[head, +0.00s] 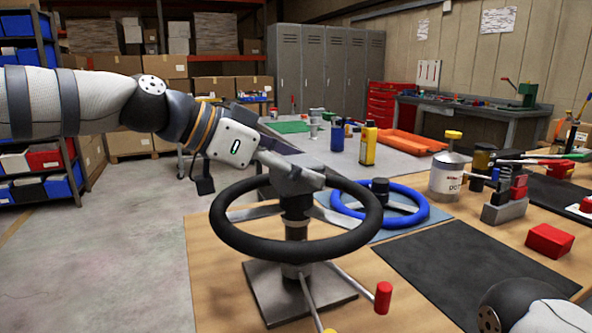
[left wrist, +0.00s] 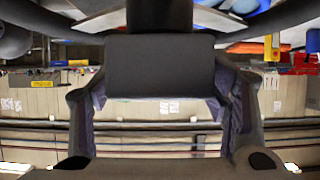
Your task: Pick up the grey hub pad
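The grey hub pad is a dark grey block in the left wrist view (left wrist: 160,68), at the top of the black steering wheel's column. The wheel stands on a post with a square metal base (head: 270,297). My right gripper is not in view; only part of my right arm shows at the lower right.
A blue steering wheel (head: 420,212) lies just behind on a blue mat. A dark mat (head: 470,270), a red block (head: 549,240) and a white tub (head: 446,180) are to the right. Levers with red and yellow knobs rise near the base. Open floor lies at left.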

